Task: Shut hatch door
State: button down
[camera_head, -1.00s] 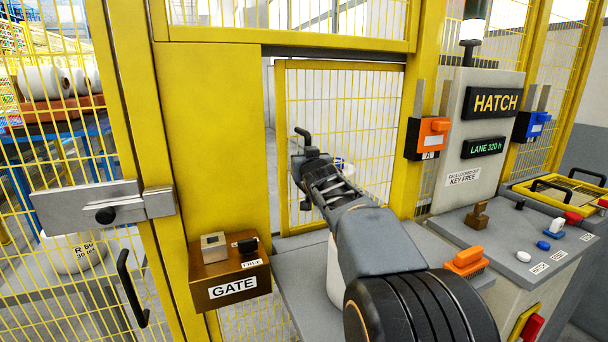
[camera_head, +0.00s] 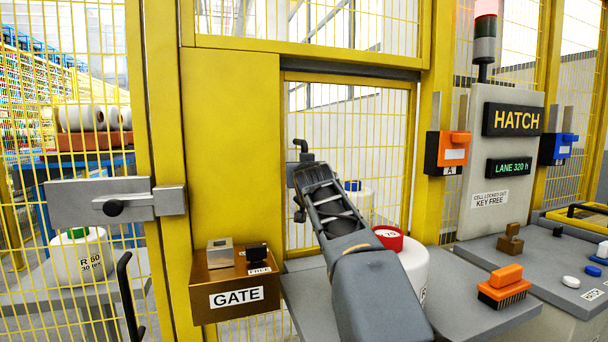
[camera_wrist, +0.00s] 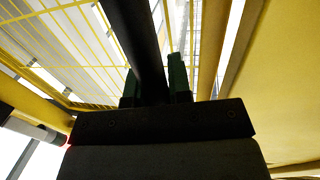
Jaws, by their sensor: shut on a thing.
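The hatch door (camera_head: 378,130) is a yellow-framed mesh panel in the opening right of the wide yellow post. It stands close to the frame, with a thin gap along its left edge; I cannot tell whether it is fully shut. Its black handle (camera_head: 303,146) shows above my gripper (camera_head: 297,188) at the door's left side. In the wrist view my gripper (camera_wrist: 155,88) has its green fingertips on both sides of the dark handle bar (camera_wrist: 137,45), shut on it. My arm hides the lower middle of the door.
A white bobbin with a red top (camera_head: 400,262) stands on the grey shelf (camera_head: 300,300) beside my arm. An orange-handled brush (camera_head: 504,288) lies right of it. The GATE box (camera_head: 236,285) juts out at left. A blue-topped bobbin (camera_head: 357,203) stands behind the mesh.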

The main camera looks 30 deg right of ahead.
jog(key=shift+a, duration=0.15)
jog(key=c, duration=1.2)
grip_release()
jog(key=shift+a, duration=0.2)
jog(key=shift+o, duration=0.7)
jog(key=shift+d, duration=0.1)
jog(key=shift+s, duration=0.25)
jog(key=b+v, duration=0.2)
jog(key=v, duration=1.1)
jog(key=shift+s, duration=0.2)
